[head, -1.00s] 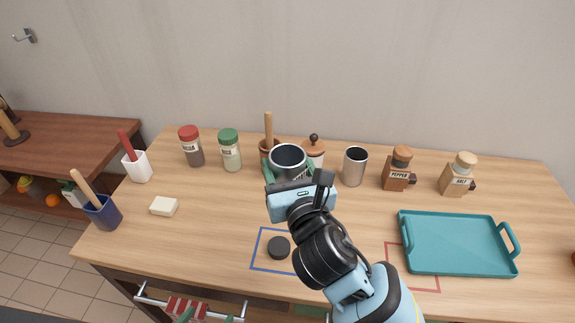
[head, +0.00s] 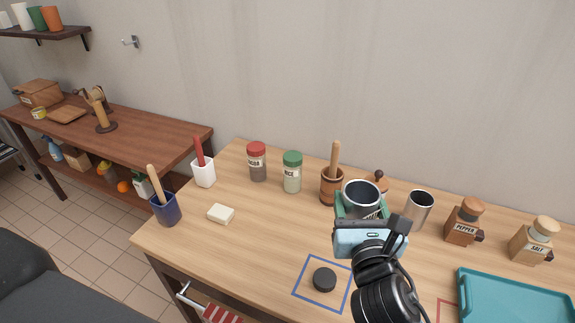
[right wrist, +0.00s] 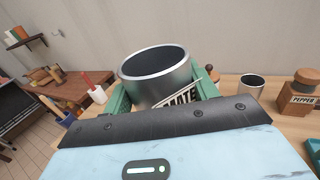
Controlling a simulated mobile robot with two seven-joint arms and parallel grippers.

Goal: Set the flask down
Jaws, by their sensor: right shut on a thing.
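The flask (head: 362,193) is a metal cylinder with an open top and dark inside. It is held in my right gripper (head: 360,212) in front of the back row of items. In the right wrist view the flask (right wrist: 158,72) stands between the green fingers, tilted, with part of a label reading "MATE" showing. The gripper hides its lower part, so I cannot tell whether its base touches the table (head: 262,243). A black round disc (head: 324,279) lies inside a blue square outline (head: 301,291) on the table. My left gripper is out of view.
The pepper mill (head: 463,224), salt mill (head: 533,242) and teal tray (head: 520,299) are right. The table around the soap-like block (head: 221,214) is mostly clear.

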